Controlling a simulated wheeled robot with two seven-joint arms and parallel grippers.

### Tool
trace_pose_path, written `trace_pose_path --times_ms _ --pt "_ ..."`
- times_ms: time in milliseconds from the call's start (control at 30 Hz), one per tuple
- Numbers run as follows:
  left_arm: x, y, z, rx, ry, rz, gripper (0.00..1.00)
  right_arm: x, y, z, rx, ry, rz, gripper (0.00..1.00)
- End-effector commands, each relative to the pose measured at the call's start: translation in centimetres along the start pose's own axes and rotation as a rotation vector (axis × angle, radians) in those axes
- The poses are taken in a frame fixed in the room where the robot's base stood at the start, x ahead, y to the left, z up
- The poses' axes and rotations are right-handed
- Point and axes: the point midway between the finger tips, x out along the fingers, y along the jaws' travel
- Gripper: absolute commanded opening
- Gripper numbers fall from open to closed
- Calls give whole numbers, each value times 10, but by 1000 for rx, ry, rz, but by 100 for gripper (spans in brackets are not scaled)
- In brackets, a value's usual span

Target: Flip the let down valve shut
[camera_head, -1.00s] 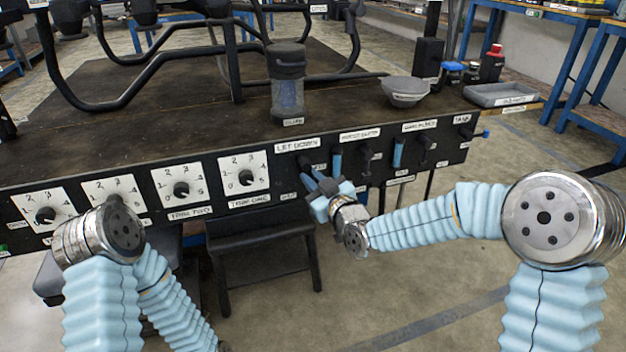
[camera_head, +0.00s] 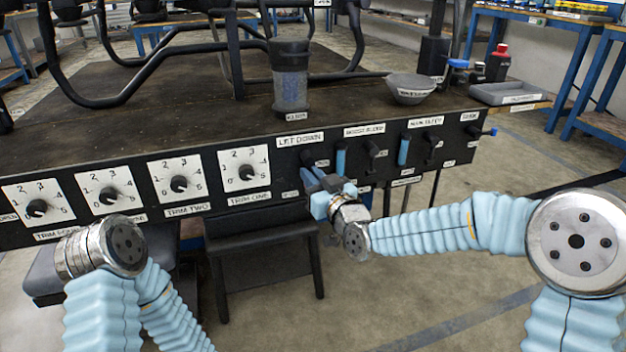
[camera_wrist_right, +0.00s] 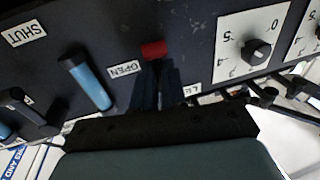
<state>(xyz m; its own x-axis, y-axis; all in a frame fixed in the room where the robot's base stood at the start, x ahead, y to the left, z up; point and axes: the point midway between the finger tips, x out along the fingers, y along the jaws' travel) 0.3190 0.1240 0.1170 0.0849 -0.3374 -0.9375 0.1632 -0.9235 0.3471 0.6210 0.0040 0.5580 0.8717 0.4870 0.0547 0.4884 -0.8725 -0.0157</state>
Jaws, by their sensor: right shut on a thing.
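The LET DOWN label (camera_head: 300,140) is on the front of the black panel (camera_head: 232,152), right of the dials. My right gripper (camera_head: 316,176) is at the panel just below that label. In the right wrist view my right gripper (camera_wrist_right: 156,72) is shut on the let down valve handle, whose red part (camera_wrist_right: 153,50) shows at the fingertips. The fingers hide most of the handle. An OPEN label (camera_wrist_right: 125,68) is beside the fingers, and a SHUT label (camera_wrist_right: 22,33) is at upper left. My left arm is at lower left in the head view; its gripper is not visible.
Blue-handled valves (camera_head: 404,151) are right of my right gripper, one of them (camera_wrist_right: 88,82) close by in the wrist view. Dials (camera_head: 244,170) line the panel's left. A clear cylinder (camera_head: 291,80) and grey bowl (camera_head: 410,90) stand on the bench. A black stool (camera_head: 265,240) is below.

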Motion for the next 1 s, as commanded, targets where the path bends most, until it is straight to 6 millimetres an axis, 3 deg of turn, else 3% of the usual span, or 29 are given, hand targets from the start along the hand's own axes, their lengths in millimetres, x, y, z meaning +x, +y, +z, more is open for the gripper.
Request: trace_pose_path --times_ms 33,200,567,667,1000 --pt "0 0 0 0 0 0 69 0 0 0 2 -1 -1 13" --pt "0 0 0 0 0 0 69 0 0 0 1 -1 -1 36" --pt "0 0 0 0 0 0 69 -7 0 0 -1 -1 0 36" --pt "-1 0 0 0 0 0 69 -22 0 0 -1 -2 0 36" --pt "-3 1 0 0 -1 0 69 -104 0 0 -2 -1 1 36"
